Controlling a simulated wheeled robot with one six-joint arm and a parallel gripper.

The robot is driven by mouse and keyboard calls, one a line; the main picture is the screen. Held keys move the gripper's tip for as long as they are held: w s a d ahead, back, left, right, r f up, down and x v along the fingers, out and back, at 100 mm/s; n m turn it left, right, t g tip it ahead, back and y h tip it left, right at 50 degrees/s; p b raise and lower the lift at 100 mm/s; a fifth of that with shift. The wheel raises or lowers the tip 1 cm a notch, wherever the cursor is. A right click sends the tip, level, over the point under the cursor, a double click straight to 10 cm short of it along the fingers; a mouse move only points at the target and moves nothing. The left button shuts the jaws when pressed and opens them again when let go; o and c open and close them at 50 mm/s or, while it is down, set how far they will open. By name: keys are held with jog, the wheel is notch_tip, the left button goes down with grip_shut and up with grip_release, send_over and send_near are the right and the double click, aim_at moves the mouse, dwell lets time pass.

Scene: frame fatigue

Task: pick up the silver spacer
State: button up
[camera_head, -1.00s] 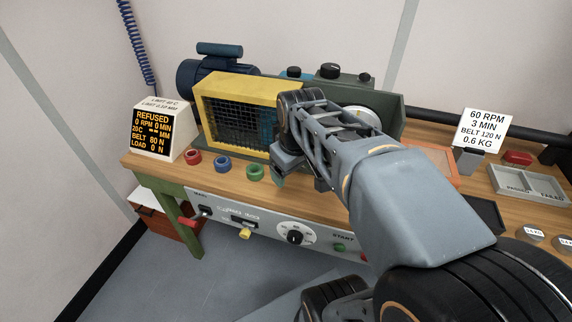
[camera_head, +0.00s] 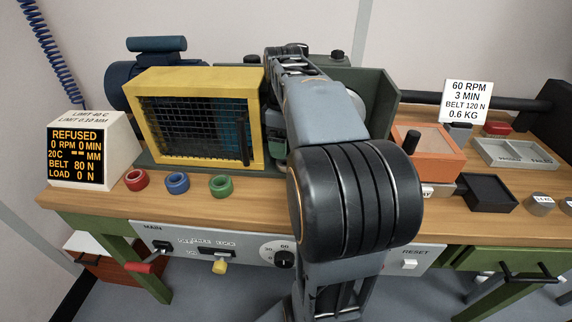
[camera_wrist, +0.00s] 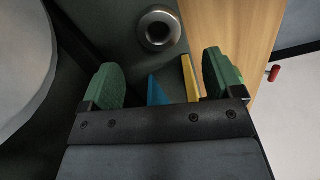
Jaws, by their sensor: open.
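The silver spacer (camera_wrist: 158,28) shows in the wrist view as a round metal ring with a dark hole. It lies on a dark grey-green surface, ahead of my gripper (camera_wrist: 163,75). The two green finger pads stand wide apart with no spacer between them; the ring lies beyond the fingertips, roughly between their lines. In the head view my arm reaches over the bench into the green machine (camera_head: 378,105), right of the yellow guard. The fingers and the spacer cannot be made out there.
Blue (camera_wrist: 158,92) and yellow (camera_wrist: 190,78) parts show between the fingers, their depth unclear. The yellow mesh guard (camera_head: 195,82) stands close left of my arm. Red (camera_head: 136,180), blue (camera_head: 177,183) and green (camera_head: 221,186) rings lie along the bench front. An orange box (camera_head: 424,150) stands right.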

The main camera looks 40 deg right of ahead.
jog(key=shift+f+b, duration=1.1)
jog(key=shift+f, duration=2.05)
jog(key=c, duration=1)
jog(key=shift+c, duration=0.2)
jog(key=shift+r, duration=0.1)
